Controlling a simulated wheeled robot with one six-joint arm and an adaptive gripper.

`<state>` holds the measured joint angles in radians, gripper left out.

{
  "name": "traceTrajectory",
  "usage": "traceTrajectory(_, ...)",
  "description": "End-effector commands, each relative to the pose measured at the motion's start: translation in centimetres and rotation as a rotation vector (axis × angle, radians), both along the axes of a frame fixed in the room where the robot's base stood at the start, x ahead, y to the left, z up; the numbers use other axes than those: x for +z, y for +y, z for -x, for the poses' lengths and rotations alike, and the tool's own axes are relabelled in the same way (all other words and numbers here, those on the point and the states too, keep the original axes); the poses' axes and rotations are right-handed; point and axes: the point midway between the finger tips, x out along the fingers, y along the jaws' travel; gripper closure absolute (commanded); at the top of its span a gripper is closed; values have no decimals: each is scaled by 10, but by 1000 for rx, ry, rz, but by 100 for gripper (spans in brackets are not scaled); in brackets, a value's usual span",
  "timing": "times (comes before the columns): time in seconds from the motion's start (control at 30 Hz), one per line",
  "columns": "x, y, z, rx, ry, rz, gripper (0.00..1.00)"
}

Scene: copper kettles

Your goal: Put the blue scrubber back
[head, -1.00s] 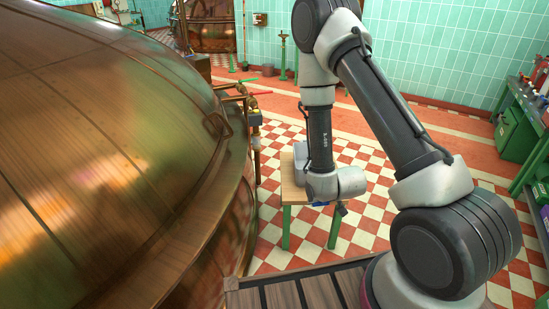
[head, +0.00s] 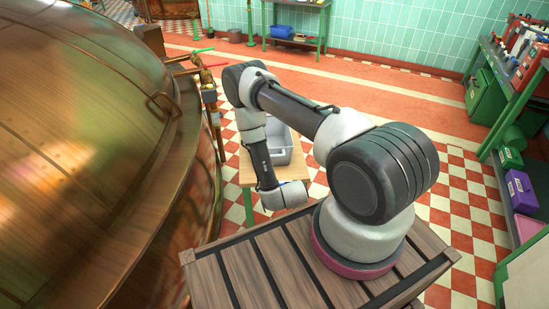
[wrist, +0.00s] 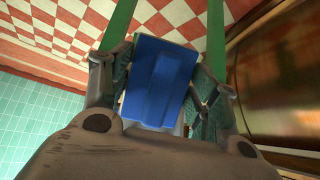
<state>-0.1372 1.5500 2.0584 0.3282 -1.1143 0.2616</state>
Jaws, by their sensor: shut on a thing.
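In the wrist view the blue scrubber (wrist: 157,85) is a flat blue block with a raised middle. My gripper (wrist: 160,72) is shut on it, with one dark finger at each side. In the head view the gripper and the scrubber are hidden by my arm.
A small wooden table (head: 246,179) stands past my base, with a grey tub (head: 279,154) on it. A large copper kettle (head: 90,150) fills the left. Green shelving (head: 494,62) lines the right. Checkered floor lies between.

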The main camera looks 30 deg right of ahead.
Motion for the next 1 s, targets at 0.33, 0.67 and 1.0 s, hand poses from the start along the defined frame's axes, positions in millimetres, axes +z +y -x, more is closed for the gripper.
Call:
traceTrajectory(0.33,2,-33,-92,-3,-7,-1,84)
traceTrajectory(0.67,2,-46,-130,1,-4,1,84)
traceTrajectory(1.0,-1,-56,-159,1,-1,0,84)
